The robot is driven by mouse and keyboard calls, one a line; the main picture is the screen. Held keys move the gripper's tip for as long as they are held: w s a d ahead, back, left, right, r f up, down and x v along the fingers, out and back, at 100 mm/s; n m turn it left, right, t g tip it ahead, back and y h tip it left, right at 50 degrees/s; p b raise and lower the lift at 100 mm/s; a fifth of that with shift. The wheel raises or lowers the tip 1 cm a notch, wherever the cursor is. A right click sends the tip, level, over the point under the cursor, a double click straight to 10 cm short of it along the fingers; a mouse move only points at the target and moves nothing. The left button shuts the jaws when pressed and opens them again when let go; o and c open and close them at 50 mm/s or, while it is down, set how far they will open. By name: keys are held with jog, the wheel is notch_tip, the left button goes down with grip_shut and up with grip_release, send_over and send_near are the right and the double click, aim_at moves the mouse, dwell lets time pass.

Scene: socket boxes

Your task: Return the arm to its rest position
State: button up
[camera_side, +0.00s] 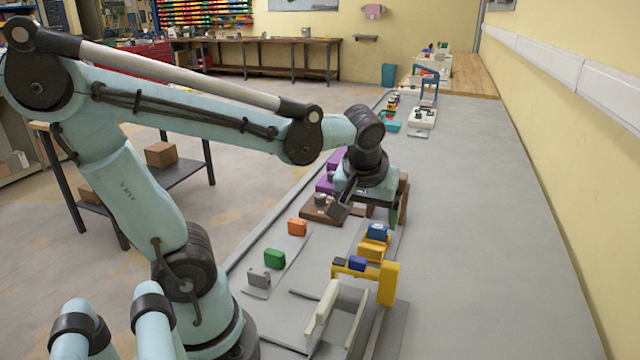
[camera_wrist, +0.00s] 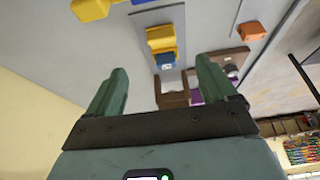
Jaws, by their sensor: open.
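My arm reaches over the grey bench, and my gripper (camera_side: 393,214) hangs at its end above the bench, near a brown block. In the wrist view my gripper (camera_wrist: 155,88) shows two green fingers spread wide apart with nothing between them that they touch. Beyond the fingers lie a blue block (camera_wrist: 166,59) by a yellow fixture (camera_wrist: 160,38) and a brown fixture (camera_wrist: 172,93). The gripper and wrist hide part of the brown and purple pieces in the side view.
An orange block (camera_side: 297,227), a green block (camera_side: 274,258) and a grey block (camera_side: 259,276) stand in a row on the bench. A yellow fixture (camera_side: 388,283) with a blue block (camera_side: 357,263) stands in front. The bench's right side (camera_side: 500,220) is clear up to the wall.

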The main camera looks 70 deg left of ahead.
jog(key=d+m+t, duration=0.1)
jog(key=m, duration=0.1)
jog(key=s+d+m+t+h, duration=0.1)
jog(key=d+m, duration=0.1)
jog(key=d+m+t+h, duration=0.1)
jog(key=m, duration=0.1)
jog(key=shift+s+d+f+m, duration=0.1)
jog(key=shift+s+d+m, duration=0.05)
jog(key=shift+s+m, duration=0.25)
jog(key=shift+d+m+t+h, duration=0.3)
jog(key=shift+m+h, duration=0.1)
jog(key=shift+m, duration=0.1)
jog(key=shift+o, duration=0.7)
jog(key=shift+d+m, duration=0.15)
jog(key=shift+m, duration=0.15)
jog(key=shift+o, duration=0.7)
jog(key=w+a+r+n+g, duration=0.7)
jog(key=w+a+r+n, duration=0.2)
jog(key=a+r, duration=0.25)
notch_tip(320, 180, down, 10)
jog(key=shift+a, duration=0.3)
jog(key=shift+s, duration=0.1)
